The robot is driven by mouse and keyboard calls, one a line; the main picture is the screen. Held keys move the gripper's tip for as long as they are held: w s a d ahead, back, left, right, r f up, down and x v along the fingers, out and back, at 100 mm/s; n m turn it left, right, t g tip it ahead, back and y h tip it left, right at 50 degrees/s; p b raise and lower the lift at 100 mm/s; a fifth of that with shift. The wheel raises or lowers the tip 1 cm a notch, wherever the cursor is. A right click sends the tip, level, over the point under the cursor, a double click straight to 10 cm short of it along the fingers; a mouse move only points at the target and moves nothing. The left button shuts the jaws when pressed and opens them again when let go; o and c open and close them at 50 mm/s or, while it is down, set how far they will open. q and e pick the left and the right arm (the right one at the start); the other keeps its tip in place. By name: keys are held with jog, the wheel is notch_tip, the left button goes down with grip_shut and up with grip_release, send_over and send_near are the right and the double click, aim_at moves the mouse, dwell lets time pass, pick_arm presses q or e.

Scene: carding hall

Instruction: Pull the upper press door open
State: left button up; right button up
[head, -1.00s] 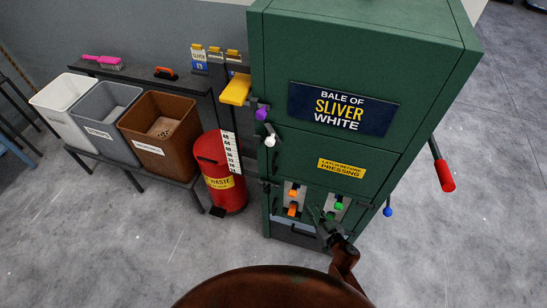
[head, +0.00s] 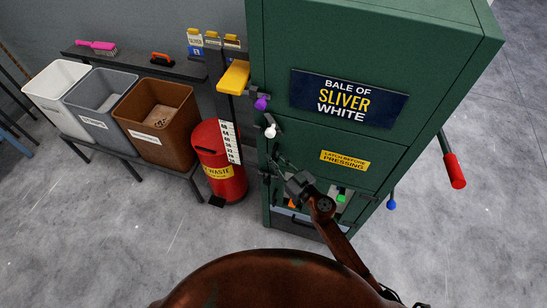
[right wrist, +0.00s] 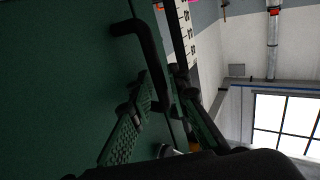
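The green press (head: 300,60) stands right of centre in the head view. Its front bears a sliver sign (head: 347,97) and a yellow latch label (head: 345,160). A purple knob (head: 261,103) and a white knob (head: 270,131) stick out at its left edge. My right gripper (head: 281,166) is in front of the left edge of the door, below the white knob. In the right wrist view a black bar handle (right wrist: 146,45) stands out from the green door (right wrist: 60,80). My right gripper's fingers (right wrist: 163,88) look apart, with the handle's lower end near their tips. Contact is unclear. My left gripper is out of view.
A red waste bin (head: 219,165) stands left of the press. White, grey and brown bins (head: 155,120) sit on a low bench. A yellow block (head: 234,77) juts out beside the press. A red-gripped lever (head: 454,171) sticks out on the right. The floor left of centre is clear.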

jog(key=shift+w+a, duration=0.1)
grip_shut()
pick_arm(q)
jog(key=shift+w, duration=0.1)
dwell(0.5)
